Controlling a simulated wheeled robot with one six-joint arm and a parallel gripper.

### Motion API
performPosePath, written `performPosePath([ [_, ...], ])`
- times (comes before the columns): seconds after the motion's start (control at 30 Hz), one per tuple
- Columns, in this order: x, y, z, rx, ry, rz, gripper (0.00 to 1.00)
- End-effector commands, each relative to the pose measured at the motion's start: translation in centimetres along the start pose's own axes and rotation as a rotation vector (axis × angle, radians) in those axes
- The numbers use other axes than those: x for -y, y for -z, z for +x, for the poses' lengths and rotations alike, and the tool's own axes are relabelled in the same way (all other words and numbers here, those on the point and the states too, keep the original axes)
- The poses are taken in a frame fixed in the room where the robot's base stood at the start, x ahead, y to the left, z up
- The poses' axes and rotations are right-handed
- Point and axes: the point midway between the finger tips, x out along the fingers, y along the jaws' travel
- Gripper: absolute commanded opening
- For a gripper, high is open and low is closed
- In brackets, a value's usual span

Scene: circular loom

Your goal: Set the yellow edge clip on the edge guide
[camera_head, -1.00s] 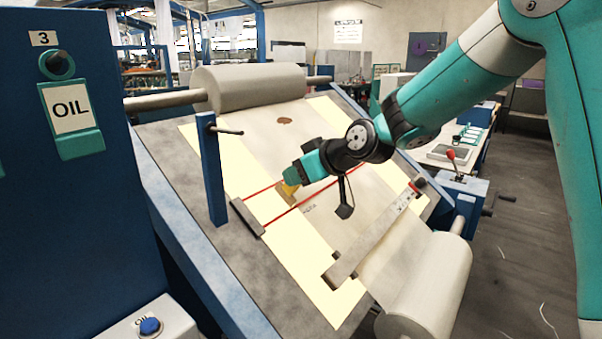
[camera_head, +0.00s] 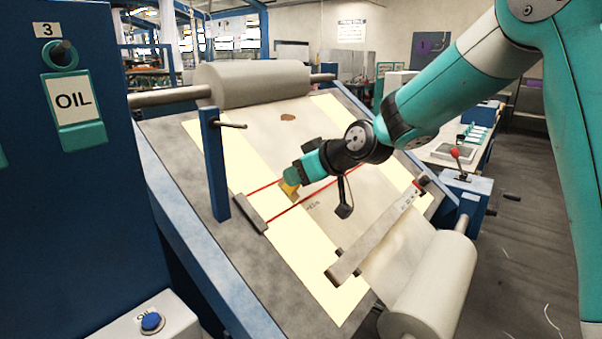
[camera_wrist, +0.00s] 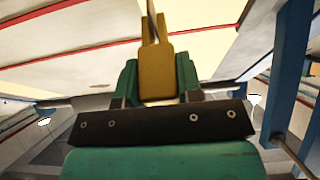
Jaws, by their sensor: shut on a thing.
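My gripper (camera_head: 291,182) is shut on the yellow edge clip (camera_head: 289,191) above the pale sloping panel. In the wrist view the clip (camera_wrist: 158,76) stands between the green fingers, with two prongs pointing away from me. A thin dark strip shows between or behind the prongs; I cannot tell whether they touch it. A short grey bar (camera_head: 250,214), where two red lines end at the panel's left side, may be the edge guide; I cannot be sure. The clip is right of this bar and apart from it, near the red lines.
A blue post (camera_head: 215,165) with a thin rod stands up left of the clip. A long grey bar (camera_head: 372,243) crosses the lower right of the panel. Large rolls lie at the top (camera_head: 255,83) and bottom right (camera_head: 430,289).

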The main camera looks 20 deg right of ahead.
Motion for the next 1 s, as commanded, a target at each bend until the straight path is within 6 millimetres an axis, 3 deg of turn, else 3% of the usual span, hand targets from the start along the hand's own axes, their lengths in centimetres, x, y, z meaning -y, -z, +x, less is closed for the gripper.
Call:
performPosePath([
  [0.27, 0.0, -0.5, 0.9, 0.001, 0.0, 0.0, 0.05],
  [0.3, 0.0, -0.4, 0.8, 0.001, 0.0, 0.0, 0.38],
  [0.4, 0.0, -0.4, 0.8, 0.001, 0.0, 0.001, 0.61],
  [0.43, 0.0, -0.4, 0.8, 0.001, 0.0, 0.001, 0.63],
  [0.77, 0.0, -0.3, 0.4, 0.0, -0.001, 0.0, 0.63],
  [0.87, -0.1, -0.4, -0.8, -0.001, -0.004, 0.001, 0.63],
  [1.0, -0.2, -0.4, -3.8, -0.003, -0.006, 0.001, 0.63],
])
